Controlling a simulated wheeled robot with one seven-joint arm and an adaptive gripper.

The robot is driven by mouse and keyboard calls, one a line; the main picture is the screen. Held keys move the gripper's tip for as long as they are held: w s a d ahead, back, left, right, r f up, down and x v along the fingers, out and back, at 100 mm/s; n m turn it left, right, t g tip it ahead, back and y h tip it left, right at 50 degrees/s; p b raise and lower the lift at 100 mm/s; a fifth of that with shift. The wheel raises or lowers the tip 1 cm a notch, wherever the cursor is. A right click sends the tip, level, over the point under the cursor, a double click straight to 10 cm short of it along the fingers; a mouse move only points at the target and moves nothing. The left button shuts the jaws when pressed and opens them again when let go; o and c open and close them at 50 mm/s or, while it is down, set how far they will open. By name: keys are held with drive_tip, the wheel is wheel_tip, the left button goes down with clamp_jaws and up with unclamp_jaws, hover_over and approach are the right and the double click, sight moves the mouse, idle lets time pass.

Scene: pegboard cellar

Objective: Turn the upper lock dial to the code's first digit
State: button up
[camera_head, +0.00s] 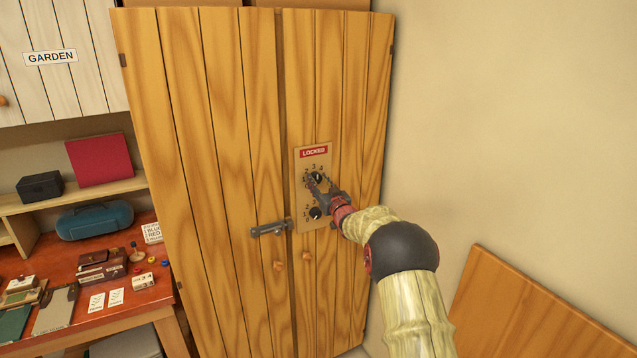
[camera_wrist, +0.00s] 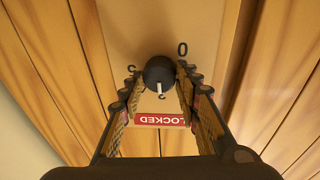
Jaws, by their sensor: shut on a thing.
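The upper lock dial (camera_head: 317,177) is a small black knob on a light plate under the red LOCKED sign (camera_head: 314,153), on the right cupboard door. In the wrist view the dial (camera_wrist: 158,70) sits between my fingertips, its white pointer towards the upside-down LOCKED sign (camera_wrist: 161,119). A digit lies just beyond the pointer, too small to read surely; a 0 stands to the upper right. My gripper (camera_head: 319,184) is shut on the upper dial, seen also in the wrist view (camera_wrist: 160,76). The lower dial (camera_head: 316,213) is below, apart from my fingers.
A grey bolt (camera_head: 271,228) crosses the doors at the left, with two round wooden knobs (camera_head: 306,255) below. A red-brown bench (camera_head: 120,312) at left holds cards, small boxes and a BLUE/RED note (camera_head: 153,233). A wooden panel (camera_head: 540,312) stands at lower right.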

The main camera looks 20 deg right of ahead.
drive_tip(key=shift+f, duration=0.25)
drive_tip(key=o, duration=1.2)
drive_tip(key=shift+r, duration=0.15)
drive_tip(key=shift+c, duration=0.2)
drive_tip(key=shift+s, duration=0.1)
drive_tip(key=s+f, duration=0.1)
drive_tip(key=s, duration=1)
drive_tip(key=shift+s+a, duration=0.35)
